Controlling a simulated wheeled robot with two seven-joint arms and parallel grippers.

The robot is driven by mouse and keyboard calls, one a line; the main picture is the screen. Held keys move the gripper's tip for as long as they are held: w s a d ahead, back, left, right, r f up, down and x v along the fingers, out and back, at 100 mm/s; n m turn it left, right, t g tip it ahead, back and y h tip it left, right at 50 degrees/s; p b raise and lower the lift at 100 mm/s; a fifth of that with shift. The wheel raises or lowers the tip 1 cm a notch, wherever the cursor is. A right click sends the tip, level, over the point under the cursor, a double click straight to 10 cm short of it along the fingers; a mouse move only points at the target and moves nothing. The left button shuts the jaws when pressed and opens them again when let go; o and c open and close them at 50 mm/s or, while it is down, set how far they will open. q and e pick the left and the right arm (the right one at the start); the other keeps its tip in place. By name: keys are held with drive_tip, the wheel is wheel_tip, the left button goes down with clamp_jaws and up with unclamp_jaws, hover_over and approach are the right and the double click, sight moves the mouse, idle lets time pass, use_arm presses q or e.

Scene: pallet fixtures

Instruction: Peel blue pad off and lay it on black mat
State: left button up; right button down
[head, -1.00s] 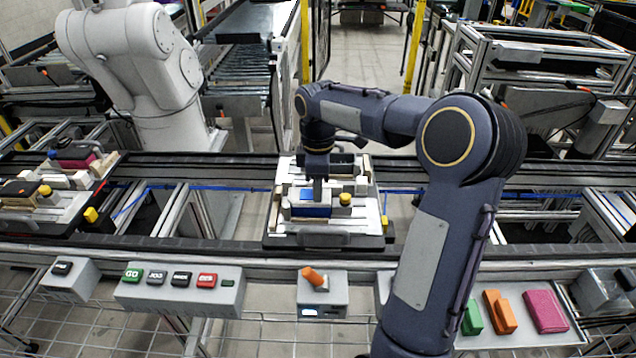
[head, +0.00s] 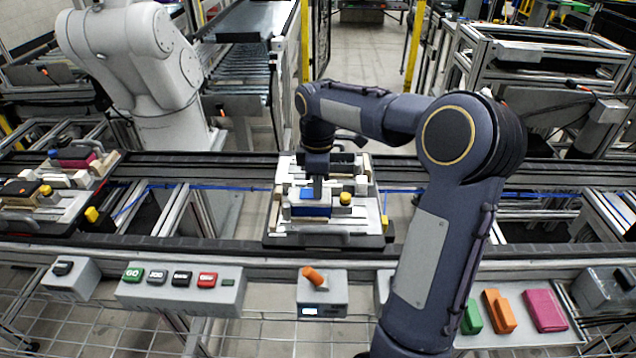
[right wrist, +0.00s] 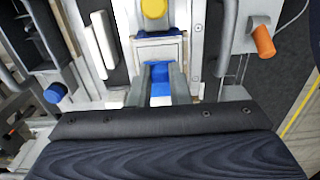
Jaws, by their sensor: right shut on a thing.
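The blue pad (head: 318,211) shows on the white pallet fixture (head: 278,222), in the middle of the line. My right gripper (head: 317,196) points down at it and is shut on it. In the right wrist view the two grey fingertips (right wrist: 160,82) stand close on either side of bright blue material (right wrist: 160,72), low over the fixture. The fingers hide part of the pad, and I cannot tell how far it is lifted. A black patch (right wrist: 112,70) beside a white bar may be the black mat; this is not certain. My left gripper is out of view.
A yellow knob (head: 345,198) stands on the fixture close to the fingers. An orange-handled switch box (head: 322,290) and a button box (head: 180,290) line the front rail. Another loaded pallet (head: 60,215) sits at the left. A tray with coloured blocks (head: 545,310) is at the right.

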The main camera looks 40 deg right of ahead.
drive_tip(key=shift+r, duration=0.25)
drive_tip(key=shift+r+p, duration=2.45)
drive_tip(key=shift+r, duration=0.05)
drive_tip(key=shift+a+f, duration=0.1)
drive_tip(key=shift+f, duration=0.05)
